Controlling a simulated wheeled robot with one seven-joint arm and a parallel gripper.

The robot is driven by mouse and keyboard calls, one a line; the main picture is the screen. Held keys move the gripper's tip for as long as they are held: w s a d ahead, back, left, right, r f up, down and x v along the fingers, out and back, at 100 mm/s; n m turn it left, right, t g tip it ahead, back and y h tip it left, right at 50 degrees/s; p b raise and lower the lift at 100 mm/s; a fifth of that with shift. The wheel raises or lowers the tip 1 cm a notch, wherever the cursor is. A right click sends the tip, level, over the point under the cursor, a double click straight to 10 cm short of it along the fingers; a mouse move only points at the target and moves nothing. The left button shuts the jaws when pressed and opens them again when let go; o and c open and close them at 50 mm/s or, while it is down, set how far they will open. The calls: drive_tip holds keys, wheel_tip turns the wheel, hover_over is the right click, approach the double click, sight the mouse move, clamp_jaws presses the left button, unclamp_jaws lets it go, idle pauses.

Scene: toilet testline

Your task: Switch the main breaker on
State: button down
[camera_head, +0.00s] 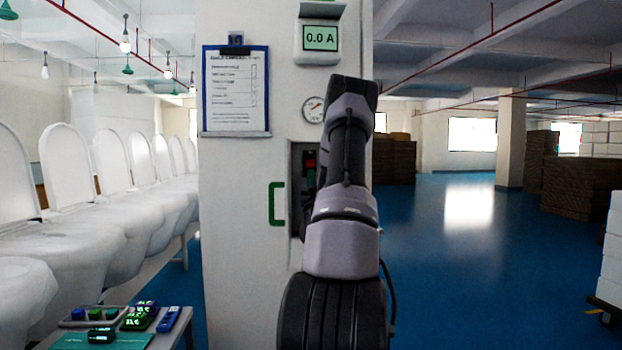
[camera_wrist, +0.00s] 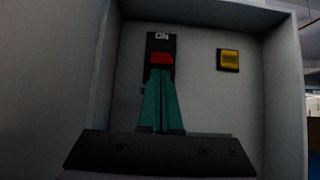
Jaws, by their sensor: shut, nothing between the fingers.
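The main breaker (camera_wrist: 161,42) is a black block on the back wall of a recessed box, with "ON" lettered at its top and a red part (camera_wrist: 161,58) below the letters. My gripper (camera_wrist: 161,74) is shut and empty, with its teal fingers pointing up at the breaker. The fingertips overlap the lower edge of the red part in the wrist view; I cannot tell whether they touch it. The fingers hide the breaker's lower part. In the head view my arm reaches to the open recess in the white cabinet (camera_head: 235,220) and hides most of it.
A yellow button (camera_wrist: 229,60) sits right of the breaker. The recess's side walls are close. A green handle (camera_head: 277,204), a clipboard (camera_head: 235,90), a gauge (camera_head: 313,109) and a display reading 0.0 A (camera_head: 320,38) are on the cabinet. Toilets line the left; blue floor is open at right.

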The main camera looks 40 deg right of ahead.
drive_tip(key=shift+s+a+r+g+y, duration=0.2)
drive_tip(key=shift+r+g+y, duration=0.1)
drive_tip(key=shift+g, duration=0.1)
